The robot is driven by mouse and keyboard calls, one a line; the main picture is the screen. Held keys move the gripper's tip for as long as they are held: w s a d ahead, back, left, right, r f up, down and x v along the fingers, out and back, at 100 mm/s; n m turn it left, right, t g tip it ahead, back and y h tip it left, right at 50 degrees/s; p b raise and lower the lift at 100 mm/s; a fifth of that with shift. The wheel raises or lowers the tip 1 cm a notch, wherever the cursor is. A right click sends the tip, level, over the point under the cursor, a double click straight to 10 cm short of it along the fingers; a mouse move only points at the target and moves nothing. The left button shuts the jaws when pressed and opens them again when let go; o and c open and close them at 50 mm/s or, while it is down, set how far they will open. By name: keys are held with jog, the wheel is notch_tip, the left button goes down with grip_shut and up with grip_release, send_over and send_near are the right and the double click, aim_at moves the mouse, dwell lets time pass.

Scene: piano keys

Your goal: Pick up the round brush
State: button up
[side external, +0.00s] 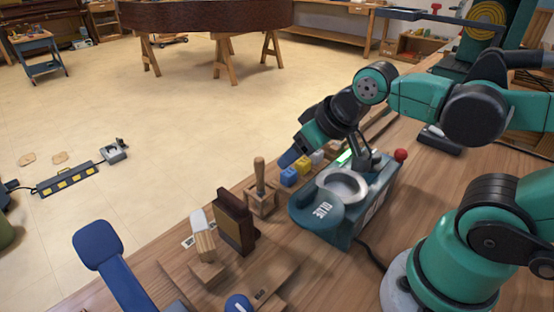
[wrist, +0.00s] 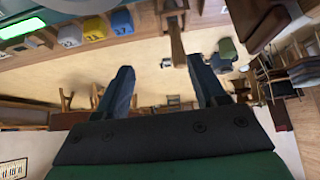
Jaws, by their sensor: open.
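The brush that I take for the round brush has a wooden handle (side external: 259,168) and stands upright in a wooden block holder (side external: 262,203) at the table's edge; its bristles are hidden in the block. In the wrist view, which is upside down, its handle (wrist: 177,42) shows beyond and between my fingertips. My gripper (side external: 289,158) is up and to the right of the brush in the side view, tilted, with blue fingers. In the wrist view my gripper (wrist: 163,76) is open with nothing between its fingers.
A teal glue pot (side external: 322,222) stands right of the holder. A dark brown block (side external: 236,222) and a white-topped wooden piece (side external: 203,236) stand left of the holder.

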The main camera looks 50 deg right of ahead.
aim_at(262, 159)
jog(key=w+n+g, duration=0.2)
jog(key=n, duration=0.1)
jog(key=w+a+n+g, duration=0.1)
jog(key=w+n, duration=0.1)
jog(key=w+f+n+g+y, duration=0.1)
jog(key=w+n+g, duration=0.1)
jog(key=n, duration=0.1)
jog(key=shift+w+a+n+g, duration=0.15)
jog(key=shift+a+n+g, duration=0.1)
jog(key=shift+n+g, duration=0.05)
jog(key=shift+w+a+f, duration=0.1)
jog(key=shift+w+f, duration=0.05)
jog(key=shift+f, duration=0.3)
jog(key=shift+w+a+f, duration=0.15)
jog(key=shift+f, duration=1.1)
jog(key=shift+w+a+f, duration=0.1)
jog(key=shift+f, duration=1.15)
grip_shut()
